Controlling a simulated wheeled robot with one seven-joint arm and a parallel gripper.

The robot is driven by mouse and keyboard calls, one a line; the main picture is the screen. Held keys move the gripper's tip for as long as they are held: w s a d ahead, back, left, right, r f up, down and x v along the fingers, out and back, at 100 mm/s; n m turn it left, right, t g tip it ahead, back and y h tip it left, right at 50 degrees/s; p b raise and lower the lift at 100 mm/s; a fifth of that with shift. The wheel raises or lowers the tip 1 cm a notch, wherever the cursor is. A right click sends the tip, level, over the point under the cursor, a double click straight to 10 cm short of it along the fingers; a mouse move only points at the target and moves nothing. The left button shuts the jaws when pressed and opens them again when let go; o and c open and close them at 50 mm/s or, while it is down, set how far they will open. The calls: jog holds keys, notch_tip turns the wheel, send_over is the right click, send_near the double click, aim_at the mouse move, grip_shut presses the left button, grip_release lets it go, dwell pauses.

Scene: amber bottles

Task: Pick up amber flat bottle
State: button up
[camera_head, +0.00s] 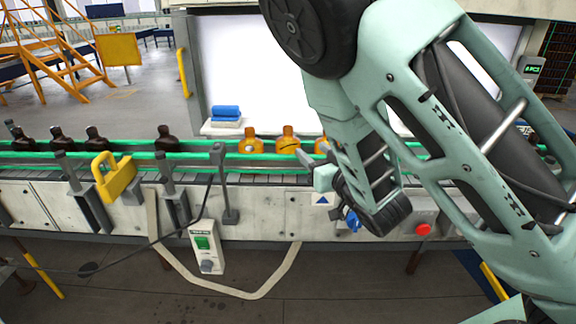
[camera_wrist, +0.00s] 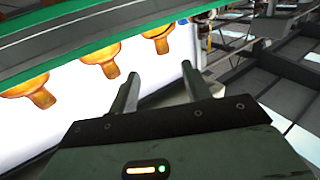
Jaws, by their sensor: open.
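Amber bottles stand on the conveyor in the head view: one on the left (camera_head: 250,143), one in the middle (camera_head: 288,141), and one on the right (camera_head: 321,146) partly hidden by my arm. I cannot tell from their shape which is the flat one. The wrist view is upside down and shows three amber bottles: left (camera_wrist: 28,89), middle (camera_wrist: 101,59) and right (camera_wrist: 158,38). My gripper (camera_wrist: 160,72) is open, with nothing between its two fingers. It is apart from the bottles. In the head view my arm hides much of its surroundings.
The conveyor (camera_head: 120,163) has green side rails. Several dark brown bottles (camera_head: 167,138) stand on it to the left. A yellow padlock-shaped piece (camera_head: 115,177) and dark posts (camera_head: 222,185) rise at its front edge. Blue blocks (camera_head: 226,113) lie behind it, before a white panel.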

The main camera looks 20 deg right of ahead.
aim_at(291, 132)
jog(key=w+a, duration=0.1)
jog(key=w, duration=0.3)
jog(key=w+a+b, duration=0.1)
jog(key=w, duration=0.3)
jog(key=w+b, duration=0.1)
jog(key=w, duration=0.3)
jog(key=shift+w+a+r, duration=0.1)
jog(key=shift+a+r, duration=0.25)
jog(key=shift+a, duration=0.05)
jog(key=shift+c, duration=0.3)
grip_shut()
